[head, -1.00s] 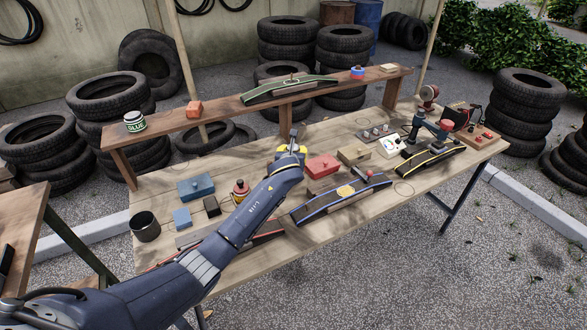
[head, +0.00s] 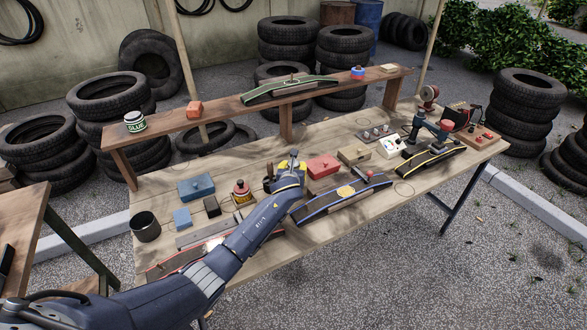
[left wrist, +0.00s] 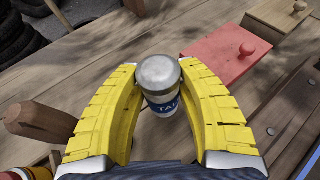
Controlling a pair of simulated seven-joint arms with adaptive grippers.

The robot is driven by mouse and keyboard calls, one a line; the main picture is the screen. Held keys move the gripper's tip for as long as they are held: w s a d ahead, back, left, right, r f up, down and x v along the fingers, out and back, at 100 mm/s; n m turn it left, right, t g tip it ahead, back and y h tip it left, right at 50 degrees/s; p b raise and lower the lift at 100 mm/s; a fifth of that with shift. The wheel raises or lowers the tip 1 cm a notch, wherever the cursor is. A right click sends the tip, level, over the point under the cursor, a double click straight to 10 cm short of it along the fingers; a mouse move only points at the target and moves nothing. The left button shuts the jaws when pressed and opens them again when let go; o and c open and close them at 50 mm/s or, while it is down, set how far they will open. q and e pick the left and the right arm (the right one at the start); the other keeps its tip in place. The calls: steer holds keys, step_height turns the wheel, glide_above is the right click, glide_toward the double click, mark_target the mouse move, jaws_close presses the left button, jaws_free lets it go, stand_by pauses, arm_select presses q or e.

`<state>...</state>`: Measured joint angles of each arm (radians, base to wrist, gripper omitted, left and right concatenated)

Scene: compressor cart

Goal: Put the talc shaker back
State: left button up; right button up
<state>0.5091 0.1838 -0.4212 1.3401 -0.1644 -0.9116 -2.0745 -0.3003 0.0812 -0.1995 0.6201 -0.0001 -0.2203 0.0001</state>
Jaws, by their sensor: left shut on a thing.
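The talc shaker (left wrist: 162,103) shows in the left wrist view as a small white pot with a grey metal lid and a blue label partly reading "TAL". My left gripper (head: 292,165) is shut on it, with the yellow fingers on either side of the shaker. In the head view the gripper is over the middle of the workbench (head: 240,160), left of the red box (head: 323,166); the shaker is mostly hidden there. My right gripper is not in view.
A brown handle (left wrist: 40,121) stands close left of the gripper. The raised shelf (head: 225,116) runs along the back. A faint ring (head: 403,189) marks bare wood near the front edge.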

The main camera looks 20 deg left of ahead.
arm_select(q)
steer(key=o, duration=1.2)
steer(key=shift+f, duration=0.1)
steer(key=shift+o, duration=0.2)
steer(key=v, duration=1.2)
